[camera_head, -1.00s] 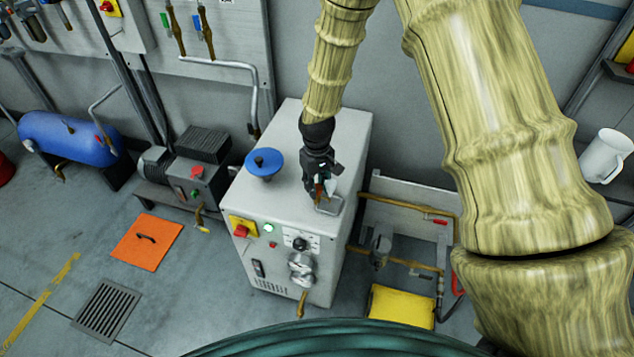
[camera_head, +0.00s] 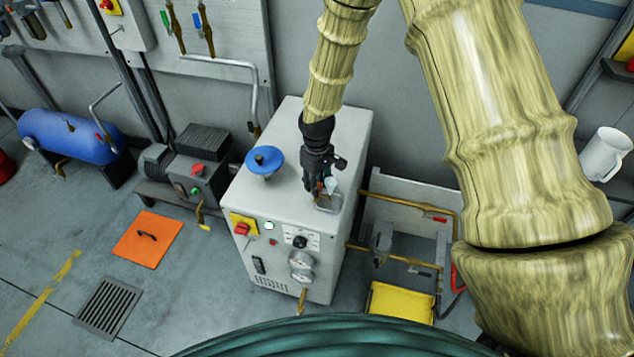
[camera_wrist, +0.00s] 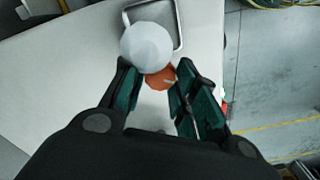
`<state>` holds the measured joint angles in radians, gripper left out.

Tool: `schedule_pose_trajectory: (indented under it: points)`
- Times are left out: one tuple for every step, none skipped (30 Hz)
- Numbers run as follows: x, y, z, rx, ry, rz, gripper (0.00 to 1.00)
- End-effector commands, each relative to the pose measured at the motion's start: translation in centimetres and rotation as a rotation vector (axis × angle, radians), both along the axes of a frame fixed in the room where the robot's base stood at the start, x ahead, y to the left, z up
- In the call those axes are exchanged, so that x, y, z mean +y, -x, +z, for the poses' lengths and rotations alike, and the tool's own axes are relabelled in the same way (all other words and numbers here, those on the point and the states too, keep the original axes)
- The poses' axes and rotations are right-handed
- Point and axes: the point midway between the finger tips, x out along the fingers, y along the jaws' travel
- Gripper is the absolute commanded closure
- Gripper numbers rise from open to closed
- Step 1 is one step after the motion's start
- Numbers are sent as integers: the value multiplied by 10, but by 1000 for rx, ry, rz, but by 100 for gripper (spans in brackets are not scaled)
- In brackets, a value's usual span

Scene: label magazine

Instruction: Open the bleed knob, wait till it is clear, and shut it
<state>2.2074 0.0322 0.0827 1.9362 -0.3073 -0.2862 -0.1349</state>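My gripper (camera_wrist: 157,88) is over the top of the white cabinet (camera_head: 290,140), pointing down at its right part. In the wrist view a small orange knob (camera_wrist: 160,78), probably the bleed knob, lies between the two fingertips. The fingers are apart, one on each side; whether they press on the knob I cannot tell. A pale rounded bowl (camera_wrist: 149,45) is just beyond the knob and partly covers a metal loop (camera_wrist: 175,20). In the head view the gripper hides most of the knob.
A blue handwheel (camera_head: 264,160) stands on the cabinet's left top. Brass pipework (camera_head: 408,208) runs along the right. A white jug (camera_head: 605,154) is at far right.

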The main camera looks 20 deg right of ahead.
Motion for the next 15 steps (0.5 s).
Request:
schedule_pose_trajectory:
  points:
    - [0, 0, 0, -1, 0, 0, 61]
    - [0, 0, 0, -1, 0, 0, 55]
    - [0, 0, 0, 0, 0, 0, 49]
    - [0, 0, 0, 0, 0, -1, 49]
    - [0, 0, 0, 0, 0, -1, 49]
    - [0, 0, 0, 0, 0, -1, 49]
    - [0, 0, 0, 0, 0, -1, 49]
    - [0, 0, 0, 0, 0, -1, 49]
    - [0, 0, 0, 0, 0, -1, 49]
    - [0, 0, 0, 0, 0, -1, 49]
    - [0, 0, 0, 0, 0, -1, 49]
    - [0, 0, 0, 0, 0, -1, 49]
    - [0, 0, 1, 0, 0, -1, 49]
    - [0, 0, 2, 0, 0, -1, 49]
    - [0, 0, 4, -1, 0, -1, 49]
